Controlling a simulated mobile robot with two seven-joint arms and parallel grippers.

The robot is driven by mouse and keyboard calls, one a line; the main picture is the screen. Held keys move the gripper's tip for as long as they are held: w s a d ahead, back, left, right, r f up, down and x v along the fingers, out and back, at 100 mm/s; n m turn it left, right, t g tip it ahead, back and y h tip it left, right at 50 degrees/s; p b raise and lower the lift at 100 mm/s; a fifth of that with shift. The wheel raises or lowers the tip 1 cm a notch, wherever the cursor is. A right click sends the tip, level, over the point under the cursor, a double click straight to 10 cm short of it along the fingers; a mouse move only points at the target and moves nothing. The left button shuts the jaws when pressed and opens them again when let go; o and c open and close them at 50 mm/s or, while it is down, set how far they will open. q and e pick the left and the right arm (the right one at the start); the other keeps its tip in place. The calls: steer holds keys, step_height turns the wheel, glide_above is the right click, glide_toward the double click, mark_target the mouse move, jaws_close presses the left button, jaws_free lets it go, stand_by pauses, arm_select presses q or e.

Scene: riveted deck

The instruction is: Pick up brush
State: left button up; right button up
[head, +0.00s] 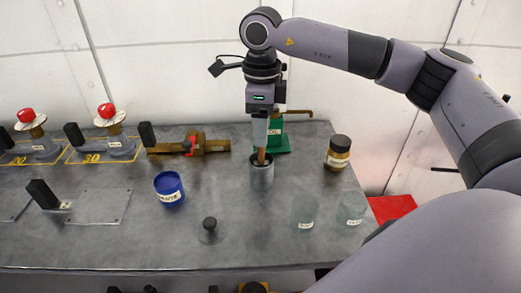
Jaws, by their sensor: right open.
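The brush (261,158) stands upright in a small grey metal cup (262,177) on the grey bench. Only a short brown part of it shows above the cup rim; the rest is hidden in the cup and by the gripper. My right gripper (261,147) points straight down over the cup, with its open fingers at the top of the brush. I cannot tell whether the fingers touch it. My left gripper is not in view.
A green item (279,139) with a brass pipe stands just behind the cup. A dark-lidded jar (338,152) and two clear containers, one here (304,210), are to the right. A blue tub (169,187) and a black knob (210,228) are left. Brass valve (205,145) lies behind.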

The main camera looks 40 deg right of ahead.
mark_target(261, 152)
steer(key=shift+f, duration=1.35)
steer(key=shift+a, duration=0.1)
jaws_close()
steer(key=shift+r, duration=0.1)
